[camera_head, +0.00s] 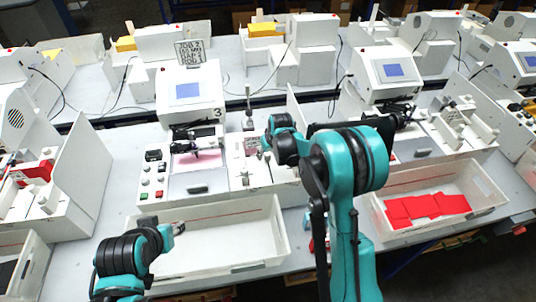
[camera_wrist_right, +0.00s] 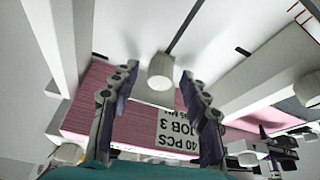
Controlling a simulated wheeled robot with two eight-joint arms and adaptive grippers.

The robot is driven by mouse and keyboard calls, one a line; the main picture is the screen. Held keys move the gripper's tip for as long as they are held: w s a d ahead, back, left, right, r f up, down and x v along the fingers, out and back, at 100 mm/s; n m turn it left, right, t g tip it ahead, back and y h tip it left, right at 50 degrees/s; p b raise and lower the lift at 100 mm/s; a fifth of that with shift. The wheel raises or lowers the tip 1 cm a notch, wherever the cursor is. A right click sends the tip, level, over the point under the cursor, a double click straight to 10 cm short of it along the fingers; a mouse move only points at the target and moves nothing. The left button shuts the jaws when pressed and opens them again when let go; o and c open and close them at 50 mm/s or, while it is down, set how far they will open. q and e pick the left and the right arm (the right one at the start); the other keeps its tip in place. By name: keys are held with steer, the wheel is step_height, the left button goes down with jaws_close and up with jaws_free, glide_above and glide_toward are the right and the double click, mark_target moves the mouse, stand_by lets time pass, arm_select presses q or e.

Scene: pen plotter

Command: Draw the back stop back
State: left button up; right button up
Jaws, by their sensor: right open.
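In the right wrist view, a white round knob (camera_wrist_right: 161,71) on a thin dark rod stands beyond my fingertips, close to the edge of a pink stack (camera_wrist_right: 95,112); it may be the back stop's handle. My right gripper (camera_wrist_right: 160,82) is open, its two fingers apart on either side of the knob's line, with nothing between them that I can see held. In the head view my right gripper (camera_head: 262,146) is at the right side of plotter station 3, partly hidden by my arm. My left gripper (camera_head: 178,228) is low over the white tray.
A label (camera_wrist_right: 178,128) reading 40 PCS JOB 3 lies on the pink stack. White walls flank the stack. A control box with a blue screen (camera_head: 188,90) stands behind. An empty white tray (camera_head: 235,232) is in front; a tray with red sheets (camera_head: 428,206) is at right.

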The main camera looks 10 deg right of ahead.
steer(key=shift+f, duration=0.2)
steer(key=shift+c, duration=0.3)
jaws_close()
steer(key=s+b, duration=0.1)
steer(key=s, duration=0.9)
steer(key=shift+b, duration=0.3)
steer(key=shift+o, duration=0.3)
jaws_free()
steer(key=v, duration=1.2)
